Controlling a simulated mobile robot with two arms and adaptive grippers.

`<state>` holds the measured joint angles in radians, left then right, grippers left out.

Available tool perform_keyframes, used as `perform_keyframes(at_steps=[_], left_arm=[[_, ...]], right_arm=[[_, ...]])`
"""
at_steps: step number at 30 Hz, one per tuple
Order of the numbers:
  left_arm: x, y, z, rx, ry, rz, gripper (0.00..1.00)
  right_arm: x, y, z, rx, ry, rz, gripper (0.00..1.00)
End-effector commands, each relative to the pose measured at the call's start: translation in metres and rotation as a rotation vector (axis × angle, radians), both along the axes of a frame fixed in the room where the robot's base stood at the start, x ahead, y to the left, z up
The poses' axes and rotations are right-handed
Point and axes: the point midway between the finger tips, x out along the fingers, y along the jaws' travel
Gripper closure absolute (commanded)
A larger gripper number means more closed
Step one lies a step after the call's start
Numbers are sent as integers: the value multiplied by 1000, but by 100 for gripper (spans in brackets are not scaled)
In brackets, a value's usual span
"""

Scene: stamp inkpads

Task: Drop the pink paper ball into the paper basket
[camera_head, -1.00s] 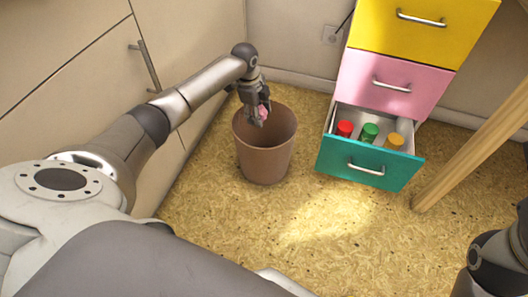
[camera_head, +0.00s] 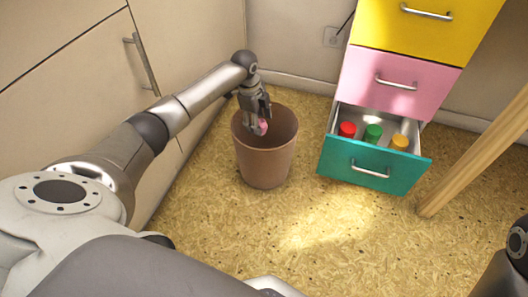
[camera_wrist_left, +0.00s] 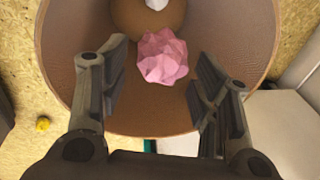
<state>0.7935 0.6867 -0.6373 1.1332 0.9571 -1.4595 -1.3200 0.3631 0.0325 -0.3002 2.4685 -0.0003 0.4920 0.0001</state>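The brown paper basket (camera_head: 265,165) stands upright on the floor, and its round opening fills much of the left wrist view (camera_wrist_left: 62,45). My left gripper (camera_head: 258,122) points down into the basket's mouth. In the left wrist view its two fingers (camera_wrist_left: 160,78) are spread apart. The crumpled pink paper ball (camera_wrist_left: 162,57) shows between and beyond the fingertips, with a gap on both sides, over the basket's inside. In the head view the pink ball (camera_head: 262,127) is just below the fingers, at the basket opening. My right gripper is not shown; only part of my right arm is at the right edge.
A drawer unit stands right of the basket, its teal drawer (camera_head: 370,167) open with red, green and yellow-orange inkpads inside. A wooden leg (camera_head: 470,160) is at the right. A small yellow ball (camera_wrist_left: 43,124) lies on the floor. Something white (camera_wrist_left: 157,4) shows in the basket.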

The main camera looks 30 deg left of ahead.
Motion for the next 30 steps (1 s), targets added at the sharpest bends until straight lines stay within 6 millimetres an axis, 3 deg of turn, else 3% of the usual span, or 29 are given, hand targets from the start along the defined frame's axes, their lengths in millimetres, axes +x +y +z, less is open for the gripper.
perform_keyframes(at_steps=[3, 14, 17, 30], left_arm=[[0, 0, 0, 0, 0, 0, 27], [0, 1, 4, 0, -1, 0, 27], [-2, 2, 16, 0, -3, 0, 27], [-15, 9, 101, 0, -3, 0, 27]], right_arm=[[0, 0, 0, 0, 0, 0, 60], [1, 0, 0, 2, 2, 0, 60], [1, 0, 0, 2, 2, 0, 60], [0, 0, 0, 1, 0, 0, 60]])
